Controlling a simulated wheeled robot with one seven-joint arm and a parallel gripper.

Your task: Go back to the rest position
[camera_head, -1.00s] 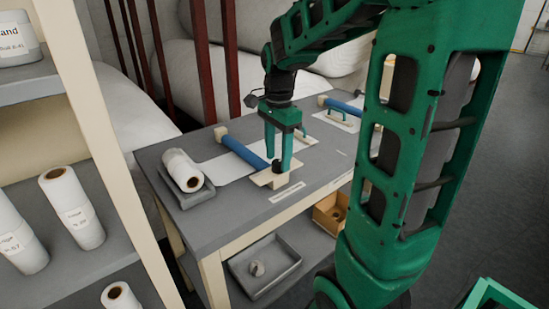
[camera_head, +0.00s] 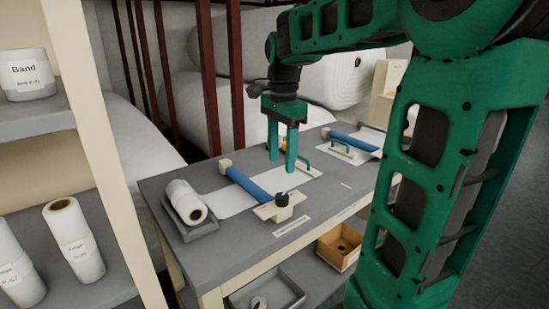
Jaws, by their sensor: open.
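My gripper (camera_head: 282,165) is green with two fingers pointing down, spread apart with nothing between them. It hangs over the grey table (camera_head: 240,245), above and behind a blue roller (camera_head: 247,184). The roller lies between a cream end block and a cream plate (camera_head: 268,212) with a black knob (camera_head: 282,199). The gripper looks apart from the knob. My arm reaches in from the right and hides part of the table's right side.
A white roll (camera_head: 185,199) lies in a grey tray at the table's left. A second blue roller (camera_head: 353,141) lies farther back. A shelf with several white rolls stands at left. A wooden box (camera_head: 340,246) sits below the table. Dark red posts (camera_head: 209,85) rise behind the table.

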